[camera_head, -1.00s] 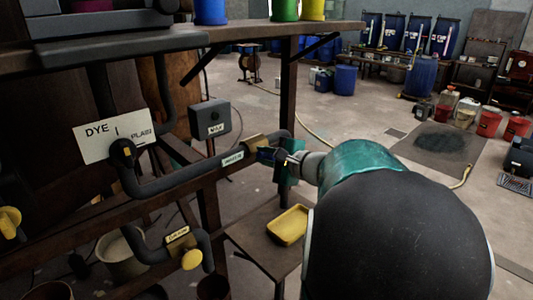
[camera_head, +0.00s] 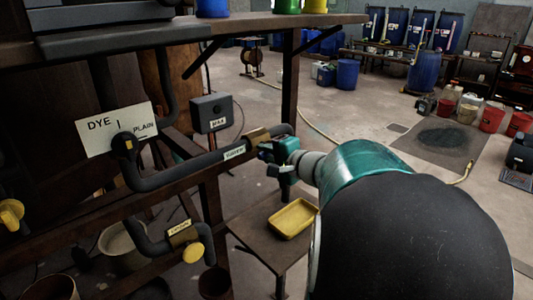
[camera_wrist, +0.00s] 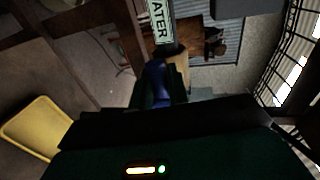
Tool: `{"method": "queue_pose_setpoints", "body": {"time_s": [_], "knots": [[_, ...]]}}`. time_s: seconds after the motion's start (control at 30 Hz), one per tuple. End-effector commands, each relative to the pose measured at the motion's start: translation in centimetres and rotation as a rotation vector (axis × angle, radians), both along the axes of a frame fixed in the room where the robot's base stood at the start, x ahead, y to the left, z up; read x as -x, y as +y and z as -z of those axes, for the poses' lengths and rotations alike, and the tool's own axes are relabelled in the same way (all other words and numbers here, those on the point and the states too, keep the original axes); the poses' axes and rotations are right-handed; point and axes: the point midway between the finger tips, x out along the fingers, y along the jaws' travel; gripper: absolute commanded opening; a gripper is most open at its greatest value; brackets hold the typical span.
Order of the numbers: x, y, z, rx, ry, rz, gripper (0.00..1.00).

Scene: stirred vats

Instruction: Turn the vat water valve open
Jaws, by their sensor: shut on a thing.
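The water valve is on a dark pipe (camera_head: 175,178) with a small white label (camera_head: 235,152) and a brass body (camera_head: 257,136) near the pipe's end. In the wrist view the label (camera_wrist: 160,18) partly reads "ATER". The valve's blue handle (camera_wrist: 157,82) lies between the dark fingers of my gripper (camera_wrist: 160,92). In the head view my gripper (camera_head: 268,154) is at the brass body, shut on the handle. The fingers hide most of the handle there, so its exact angle is hard to tell.
Below is a second pipe with a yellow-knobbed valve (camera_head: 193,252). A yellow tray (camera_head: 292,218) sits on a low wooden stand under my gripper. The shelf (camera_head: 200,32) runs above. Open floor lies right.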

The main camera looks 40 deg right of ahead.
Motion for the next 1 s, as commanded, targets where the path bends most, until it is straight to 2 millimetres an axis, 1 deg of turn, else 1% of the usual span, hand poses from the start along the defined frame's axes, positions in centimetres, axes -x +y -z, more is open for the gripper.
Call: {"method": "queue_pose_setpoints", "body": {"time_s": [0.2, 0.23, 0.3, 0.57, 0.67, 0.77, 0.83, 1.0], "knots": [[0.0, 0.0, 0.1, 0.001, 0.002, 0.001, 0.0], [0.0, 0.0, 0.1, 0.001, 0.002, 0.001, 0.23], [0.0, 0.0, 0.1, 0.0, 0.002, 0.001, 0.37], [0.0, 0.0, 0.0, 0.0, 0.001, 0.0, 0.37], [0.4, 0.0, -0.1, 0.0, 0.0, 0.001, 0.37], [1.4, -0.1, -0.4, 0.001, -0.001, 0.002, 0.37], [2.5, -0.1, -0.6, 0.001, -0.001, 0.002, 0.37], [6.1, -0.2, -1.3, 0.001, -0.002, 0.004, 0.37]]}}
